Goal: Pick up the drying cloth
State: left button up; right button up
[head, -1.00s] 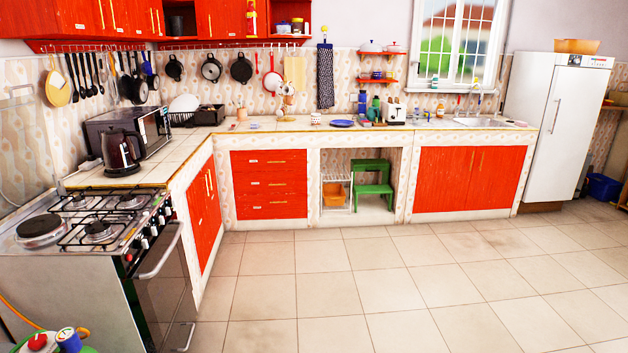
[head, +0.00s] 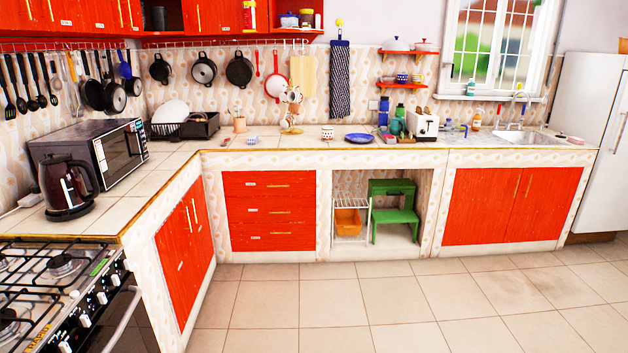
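The drying cloth (head: 340,82) is dark with a pale pattern. It hangs long and narrow on the back wall above the counter, from a hook with a small yellow top, to the left of the red shelves. Neither of my grippers shows in the head view.
The tiled counter (head: 190,160) runs along the left and back walls. A blue plate (head: 359,137), a toaster (head: 424,126) and a mug tree (head: 291,112) stand on it near the cloth. A stove (head: 60,290) and kettle (head: 68,186) are at left. The floor (head: 300,295) ahead is clear.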

aim_at(253, 139)
jog(key=i, duration=3.25)
